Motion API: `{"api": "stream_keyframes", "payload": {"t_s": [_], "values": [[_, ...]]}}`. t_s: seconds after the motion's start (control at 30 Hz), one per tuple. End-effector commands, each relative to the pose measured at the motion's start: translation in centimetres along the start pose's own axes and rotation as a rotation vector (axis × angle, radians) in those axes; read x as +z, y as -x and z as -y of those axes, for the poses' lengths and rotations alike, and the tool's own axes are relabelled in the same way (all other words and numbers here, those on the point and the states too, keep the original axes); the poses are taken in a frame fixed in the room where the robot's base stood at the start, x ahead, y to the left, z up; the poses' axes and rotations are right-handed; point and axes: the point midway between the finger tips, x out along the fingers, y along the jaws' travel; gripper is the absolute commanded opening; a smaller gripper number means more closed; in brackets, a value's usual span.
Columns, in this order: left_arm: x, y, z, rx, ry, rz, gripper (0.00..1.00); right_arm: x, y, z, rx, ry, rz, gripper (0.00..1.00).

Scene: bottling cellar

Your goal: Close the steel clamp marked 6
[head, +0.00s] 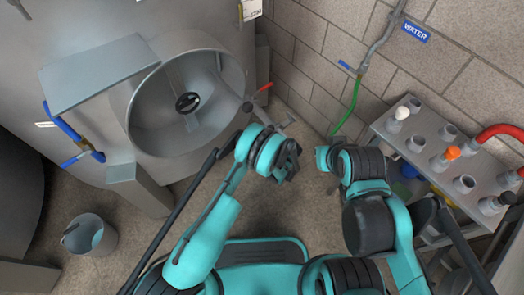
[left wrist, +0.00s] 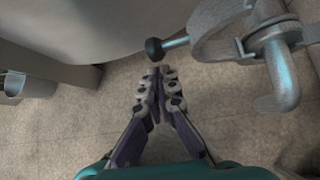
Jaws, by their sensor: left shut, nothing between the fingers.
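A grey steel clamp shows at the upper right of the left wrist view (left wrist: 283,75), with a ring-like part and a rod ending in a black knob (left wrist: 155,49). In the head view the steel fitting (head: 264,114) is beside the round tank opening; no number is readable on it. My left gripper (head: 290,165) is just below and right of it. In the left wrist view its fingers (left wrist: 158,78) are together and empty, below the knob and apart from it. My right arm shows in the head view, but I see no right fingers.
The tank's round steel opening (head: 220,70) is left of the fitting. A red handle (head: 263,87) sticks out near it. A rack (head: 405,150) with bottles and red hoses stands right. A green hose (head: 347,112) hangs on the wall. A bucket (head: 94,240) stands on the floor at left.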

Motion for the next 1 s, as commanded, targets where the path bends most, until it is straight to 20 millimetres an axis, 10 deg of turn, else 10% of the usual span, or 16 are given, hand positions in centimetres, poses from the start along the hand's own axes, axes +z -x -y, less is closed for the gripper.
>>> {"api": "stream_keyframes", "payload": {"t_s": [1.0], "values": [[1.2, 0.7, 0.2, -0.001, 0.000, 0.000, 0.00, 0.2, -0.3, 0.0, 0.000, 0.000, 0.000, 0.00]]}}
